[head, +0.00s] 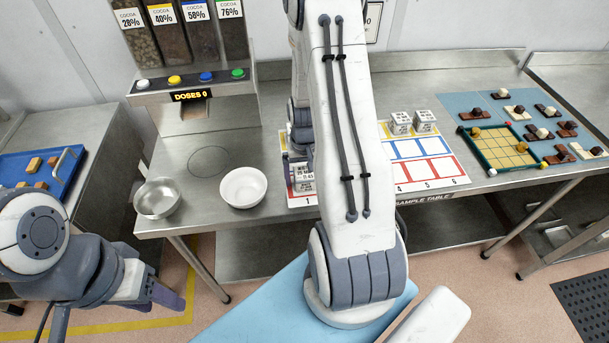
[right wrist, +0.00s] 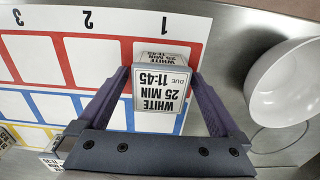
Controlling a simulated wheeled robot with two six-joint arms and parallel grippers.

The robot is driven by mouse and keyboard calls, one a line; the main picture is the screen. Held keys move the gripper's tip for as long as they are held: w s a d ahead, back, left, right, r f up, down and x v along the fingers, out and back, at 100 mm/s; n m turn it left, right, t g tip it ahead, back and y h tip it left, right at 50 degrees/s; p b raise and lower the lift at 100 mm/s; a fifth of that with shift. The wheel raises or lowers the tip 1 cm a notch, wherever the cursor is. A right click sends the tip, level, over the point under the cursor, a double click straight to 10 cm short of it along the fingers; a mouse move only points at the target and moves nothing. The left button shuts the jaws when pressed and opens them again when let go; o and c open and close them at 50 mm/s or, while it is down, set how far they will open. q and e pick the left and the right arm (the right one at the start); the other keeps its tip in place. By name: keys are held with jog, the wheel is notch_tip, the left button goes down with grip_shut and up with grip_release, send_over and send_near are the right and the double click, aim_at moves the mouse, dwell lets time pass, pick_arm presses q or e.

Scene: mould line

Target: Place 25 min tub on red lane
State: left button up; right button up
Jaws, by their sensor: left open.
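The white 25 min tub (head: 304,179), labelled "WHITE 25 MIN 11:45", is at the cell marked 1 of the red lane (head: 293,201). In the right wrist view the tub (right wrist: 162,92) is between the two purple fingers of my right gripper (right wrist: 161,75), which appear to press its sides. I cannot tell whether its base touches the board. In the head view my right arm hides most of this gripper and the middle of the board. My left gripper (head: 166,293) is open and empty, low at the left, in front of the table.
Two similar tubs (head: 401,123) stand at the back of the board, on the yellow lane. A white bowl (head: 243,188) and a metal bowl (head: 157,199) stand left of the board. A cocoa dispenser (head: 190,85) is behind them. Chocolate samples and a green-framed tray (head: 497,150) are at right.

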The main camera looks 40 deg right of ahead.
aim_at(305, 173)
jog(key=shift+r, duration=0.55)
notch_tip(305, 173, up, 11)
jog(key=b, duration=0.1)
jog(key=shift+r+b, duration=0.15)
jog(key=shift+b, duration=0.15)
jog(key=s+a+r+n, duration=0.1)
jog(key=a+r+n, duration=0.15)
jog(key=a, duration=0.65)
jog(key=a+r+n, duration=0.2)
jog(key=a+n, duration=0.1)
jog(key=a, duration=0.6)
jog(key=s+a+r+n+y, duration=0.1)
jog(key=s+a+r+n, duration=0.1)
jog(key=s+a+n, duration=0.6)
jog(key=s+a, duration=0.5)
jog(key=s, duration=0.2)
jog(key=shift+s, duration=0.15)
jog(key=shift+r, duration=0.1)
